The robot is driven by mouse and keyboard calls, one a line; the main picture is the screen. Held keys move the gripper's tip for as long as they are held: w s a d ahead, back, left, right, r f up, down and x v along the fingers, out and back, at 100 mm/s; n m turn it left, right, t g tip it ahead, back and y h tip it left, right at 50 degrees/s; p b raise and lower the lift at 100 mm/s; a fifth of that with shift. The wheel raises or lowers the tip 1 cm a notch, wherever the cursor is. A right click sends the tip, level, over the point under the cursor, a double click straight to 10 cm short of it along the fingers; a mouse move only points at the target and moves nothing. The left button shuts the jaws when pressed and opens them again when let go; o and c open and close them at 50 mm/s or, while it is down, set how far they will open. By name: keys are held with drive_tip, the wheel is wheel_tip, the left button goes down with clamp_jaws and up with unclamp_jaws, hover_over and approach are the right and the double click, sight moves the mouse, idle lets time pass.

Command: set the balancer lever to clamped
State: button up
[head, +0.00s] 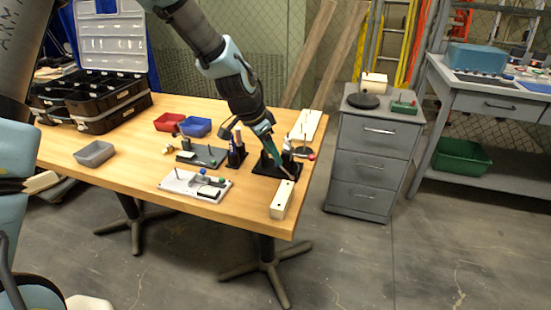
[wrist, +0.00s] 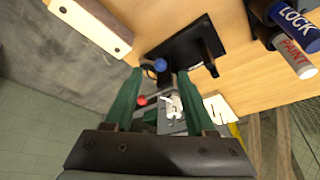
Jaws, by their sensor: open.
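My gripper (head: 280,168) is over the right end of the wooden table, by a black stand with a flat base (head: 262,169). In the wrist view its two green fingers (wrist: 158,80) are apart with nothing held between them. The black stand (wrist: 180,42) lies just beyond the fingertips. A blue round knob (wrist: 160,65) shows between the fingertips; whether they touch it is unclear. A red knob (wrist: 141,100) and a pale metal part (wrist: 168,106) show farther down between the fingers. I cannot tell for sure which part is the balancer lever or its setting.
A pale wooden block (head: 282,199) lies at the table's front right edge. LOCK (wrist: 295,22) and PAINT (wrist: 293,58) tubes stand beside the gripper. A light grey fixture plate (head: 194,185) and red (head: 168,121) and blue (head: 195,127) bins are left. A grey drawer cabinet (head: 372,150) stands right.

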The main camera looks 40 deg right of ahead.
sight(285, 171)
drive_tip(key=shift+p+x, duration=0.3)
drive_tip(key=shift+x, duration=1.85)
clamp_jaws()
